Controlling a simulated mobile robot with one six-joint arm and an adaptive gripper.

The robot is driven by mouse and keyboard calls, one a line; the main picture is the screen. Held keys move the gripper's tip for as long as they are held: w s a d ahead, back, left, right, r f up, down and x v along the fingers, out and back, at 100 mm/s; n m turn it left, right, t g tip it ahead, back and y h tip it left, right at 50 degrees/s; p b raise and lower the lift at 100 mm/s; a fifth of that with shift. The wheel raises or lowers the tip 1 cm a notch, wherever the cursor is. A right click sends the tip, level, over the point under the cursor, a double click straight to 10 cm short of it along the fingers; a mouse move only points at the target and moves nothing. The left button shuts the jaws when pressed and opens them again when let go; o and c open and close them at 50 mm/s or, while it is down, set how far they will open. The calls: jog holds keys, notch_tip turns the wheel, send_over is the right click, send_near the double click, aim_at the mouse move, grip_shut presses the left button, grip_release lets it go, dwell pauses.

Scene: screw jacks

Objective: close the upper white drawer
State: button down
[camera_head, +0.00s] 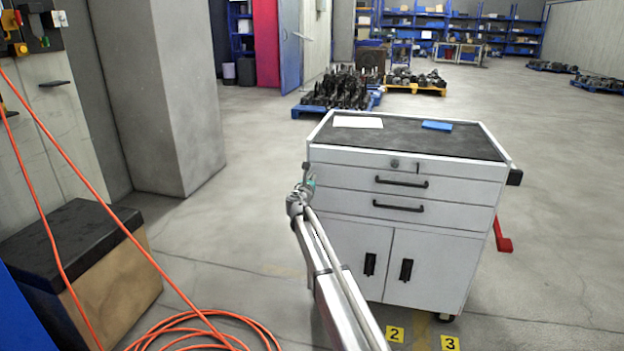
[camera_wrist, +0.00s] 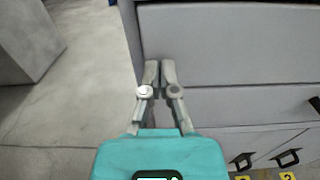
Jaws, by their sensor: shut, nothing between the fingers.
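The white cabinet (camera_head: 350,230) has the upper white drawer (camera_head: 345,178) with a black handle (camera_head: 402,182), above a second drawer (camera_head: 340,201). The upper drawer's front looks about level with the one below, and no clear gap shows. My gripper (camera_head: 309,167) is at the cabinet's front left edge, near the upper drawer's height. In the wrist view, its closed fingers (camera_wrist: 160,68) are empty and overlap the left end of a large grey-looking front panel (camera_wrist: 230,45). Whether the fingertips touch the panel cannot be told.
A white sheet (camera_head: 358,122) and a blue item (camera_head: 437,126) lie on the cabinet's dark top. A wooden box (camera_head: 110,290) and an orange hose (camera_head: 205,335) are at left. Open floor (camera_head: 240,210) lies left of the cabinet.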

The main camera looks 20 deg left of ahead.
jog(key=s, duration=1.3)
jog(key=s+d+f+m+g+h, duration=0.25)
jog(key=d+m, duration=0.35)
jog(key=d, duration=0.5)
jog(key=s+d+f+m+g+h, duration=0.2)
jog(key=s+d+f+m+g, duration=0.15)
jog(key=d+m, duration=0.5)
jog(key=s+d+f+m+g+h, duration=0.25)
jog(key=d+f+m, duration=0.2)
jog(key=d, duration=0.75)
jog(key=s+d+f+m+g+y, duration=0.2)
jog(key=s+d+f+m+g, duration=0.15)
jog(key=s+m, duration=0.4)
jog(key=s+d+f+m+g+y, duration=0.25)
jog(key=s+d+m, duration=0.2)
jog(key=s, duration=0.55)
jog(key=s+d+f+m+g+y, duration=0.25)
jog(key=s+d+m, duration=0.25)
jog(key=s, duration=0.3)
notch_tip(320, 180, up, 36)
jog(key=g+p, duration=0.1)
jog(key=p, duration=3.4)
jog(key=shift+s+f, duration=0.2)
jog(key=shift+s, duration=0.25)
